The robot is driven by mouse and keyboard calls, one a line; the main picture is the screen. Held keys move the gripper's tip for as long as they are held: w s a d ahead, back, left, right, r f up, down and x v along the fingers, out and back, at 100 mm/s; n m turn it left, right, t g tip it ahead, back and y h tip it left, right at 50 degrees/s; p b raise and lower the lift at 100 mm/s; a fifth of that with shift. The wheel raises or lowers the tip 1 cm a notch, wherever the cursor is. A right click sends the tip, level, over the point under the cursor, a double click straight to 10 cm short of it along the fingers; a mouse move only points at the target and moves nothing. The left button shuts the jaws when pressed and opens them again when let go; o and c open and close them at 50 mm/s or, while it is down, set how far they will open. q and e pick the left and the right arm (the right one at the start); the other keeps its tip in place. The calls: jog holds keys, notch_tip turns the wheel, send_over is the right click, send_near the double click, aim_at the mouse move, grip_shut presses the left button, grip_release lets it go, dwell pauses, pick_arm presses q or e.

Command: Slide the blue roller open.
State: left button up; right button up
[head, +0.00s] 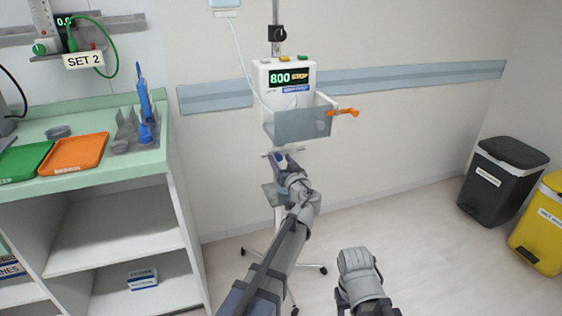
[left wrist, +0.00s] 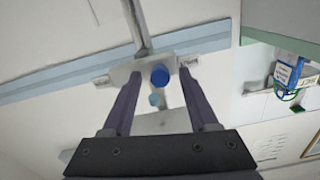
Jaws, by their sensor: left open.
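The blue roller (left wrist: 160,76) shows in the left wrist view as a round dark-blue knob on a pale grey clamp body (left wrist: 122,73). A smaller, lighter blue round part (left wrist: 154,99) shows just below it. My left gripper (left wrist: 158,84) is open, with one finger on each side of the roller and nothing gripped. I cannot tell whether the fingers touch the clamp body. In the head view my left gripper (head: 280,158) is at the pole below the pump, and mostly hides the roller. My right gripper is not in view; only part of my right arm shows.
The pump (head: 262,84) with its clear basket (head: 300,124) and orange handle (head: 345,112) is just above my left gripper. A green-topped counter (head: 90,185) stands at left with an orange tray (head: 75,154). Black (head: 490,190) and yellow (head: 540,228) bins stand at right.

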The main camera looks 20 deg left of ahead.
pick_arm(q)
jog(key=shift+c, duration=0.4)
grip_shut()
dwell(0.9)
